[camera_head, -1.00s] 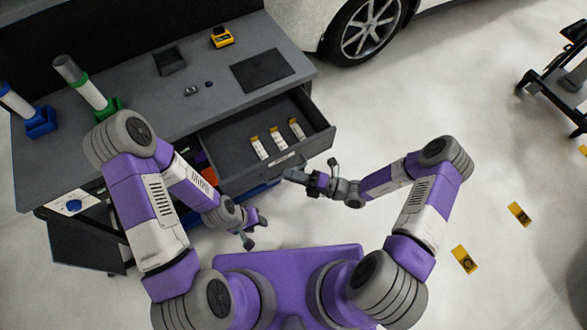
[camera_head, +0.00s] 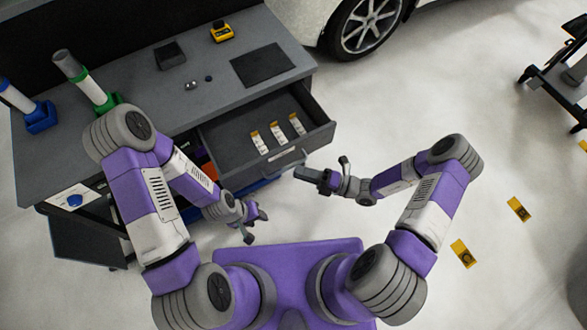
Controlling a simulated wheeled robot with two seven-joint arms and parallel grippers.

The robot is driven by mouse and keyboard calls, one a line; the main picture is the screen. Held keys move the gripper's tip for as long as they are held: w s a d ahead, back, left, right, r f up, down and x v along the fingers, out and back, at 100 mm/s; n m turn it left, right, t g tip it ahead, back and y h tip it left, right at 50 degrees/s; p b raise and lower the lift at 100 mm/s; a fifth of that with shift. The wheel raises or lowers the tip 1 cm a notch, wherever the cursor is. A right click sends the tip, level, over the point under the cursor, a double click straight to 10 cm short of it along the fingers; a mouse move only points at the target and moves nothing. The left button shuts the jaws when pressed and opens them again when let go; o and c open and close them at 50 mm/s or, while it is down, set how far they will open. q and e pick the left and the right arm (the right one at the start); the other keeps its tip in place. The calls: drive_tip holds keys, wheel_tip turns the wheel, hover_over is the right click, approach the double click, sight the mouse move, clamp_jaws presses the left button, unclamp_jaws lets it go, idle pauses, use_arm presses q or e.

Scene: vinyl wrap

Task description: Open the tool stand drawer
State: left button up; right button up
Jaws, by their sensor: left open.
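The tool stand (camera_head: 215,100) is a grey workbench at the upper left. Its grey top drawer (camera_head: 230,147) is pulled out, and its inside shows. Three small white and yellow packs (camera_head: 278,133) lie in it. My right gripper (camera_head: 322,165) is open and empty, just off the drawer's front, to the right of its handle (camera_head: 285,158), and apart from it. My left gripper (camera_head: 256,227) is open and empty, below the drawer and in front of the stand.
On the stand top are a dark mat (camera_head: 263,65), a yellow tool (camera_head: 222,33), a black tray (camera_head: 170,55), and a green-based (camera_head: 110,102) and a blue-based (camera_head: 40,118) holder. A white car (camera_head: 300,18) is behind. Yellow packs (camera_head: 463,253) lie on the floor at right.

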drive_tip(key=v, duration=0.4)
drive_tip(key=shift+a, duration=0.15)
idle(0.4)
drive_tip(key=s+a+f+n+g+h, duration=0.2)
drive_tip(key=s+f+n+g+h, duration=0.1)
drive_tip(key=s+n+g, duration=0.4)
drive_tip(key=s+a+f+n+g+h, duration=0.2)
drive_tip(key=s+f+n+g+h, duration=0.15)
drive_tip(key=s+n, duration=0.4)
drive_tip(key=w+d+f+n+t+h, duration=0.1)
drive_tip(key=n+h, duration=0.3)
drive_tip(key=n, duration=0.6)
drive_tip(key=w+d+f+n+t+h, duration=0.1)
drive_tip(key=w+d+n+t+h, duration=0.2)
drive_tip(key=n, duration=0.8)
drive_tip(key=shift+w+h, duration=0.35)
drive_tip(key=shift+w, duration=0.3)
